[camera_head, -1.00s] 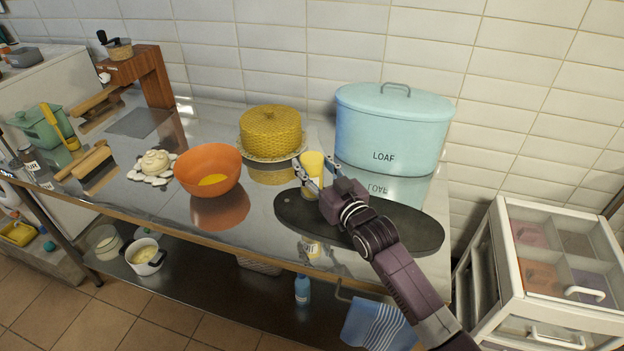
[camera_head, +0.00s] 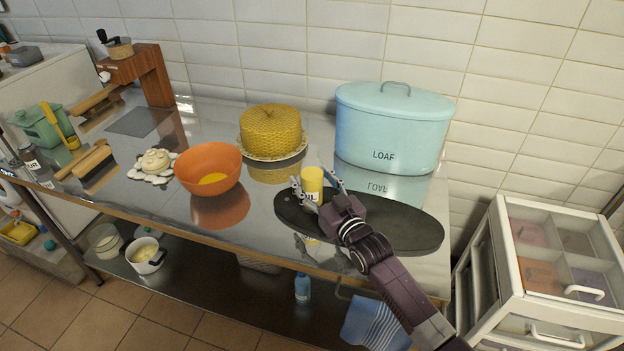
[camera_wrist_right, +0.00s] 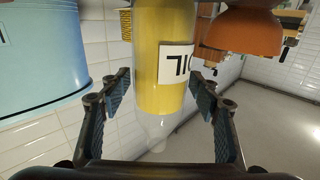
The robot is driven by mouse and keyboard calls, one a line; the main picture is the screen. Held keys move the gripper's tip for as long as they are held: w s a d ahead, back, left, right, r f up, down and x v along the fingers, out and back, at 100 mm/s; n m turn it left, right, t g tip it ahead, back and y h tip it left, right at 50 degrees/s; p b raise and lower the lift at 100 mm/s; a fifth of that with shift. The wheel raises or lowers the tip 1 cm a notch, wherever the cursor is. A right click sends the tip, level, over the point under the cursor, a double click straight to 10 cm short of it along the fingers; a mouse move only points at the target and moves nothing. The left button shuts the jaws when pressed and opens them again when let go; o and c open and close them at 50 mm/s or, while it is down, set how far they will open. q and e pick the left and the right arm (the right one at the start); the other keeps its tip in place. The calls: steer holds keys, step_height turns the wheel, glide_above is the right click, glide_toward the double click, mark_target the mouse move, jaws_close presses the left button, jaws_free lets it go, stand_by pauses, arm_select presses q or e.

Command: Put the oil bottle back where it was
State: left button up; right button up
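The oil bottle (camera_head: 312,184) is a yellow cylinder with a white label and stands upright over the left part of the black oval board (camera_head: 405,229); the gripper hides part of its base. My right gripper (camera_head: 316,187) is around it from the front right, one finger on each side. In the right wrist view, the bottle (camera_wrist_right: 163,60) appears upside down between the spread fingers (camera_wrist_right: 160,88), with a visible gap on both sides. The gripper looks open. My left gripper is not in view.
A blue loaf bin (camera_head: 392,125) stands behind the board. A yellow domed cake dish (camera_head: 270,132) and an orange bowl (camera_head: 209,170) stand to the left. A white drawer unit (camera_head: 545,270) is at the right. The steel table (camera_head: 255,215) is bare in front of the bowl.

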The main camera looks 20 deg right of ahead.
steer(key=shift+r, duration=0.1)
steer(key=shift+s, duration=0.35)
steer(key=s+d+b, duration=0.1)
steer(key=s+d, duration=0.1)
steer(key=s, duration=0.9)
steer(key=shift+d, duration=0.15)
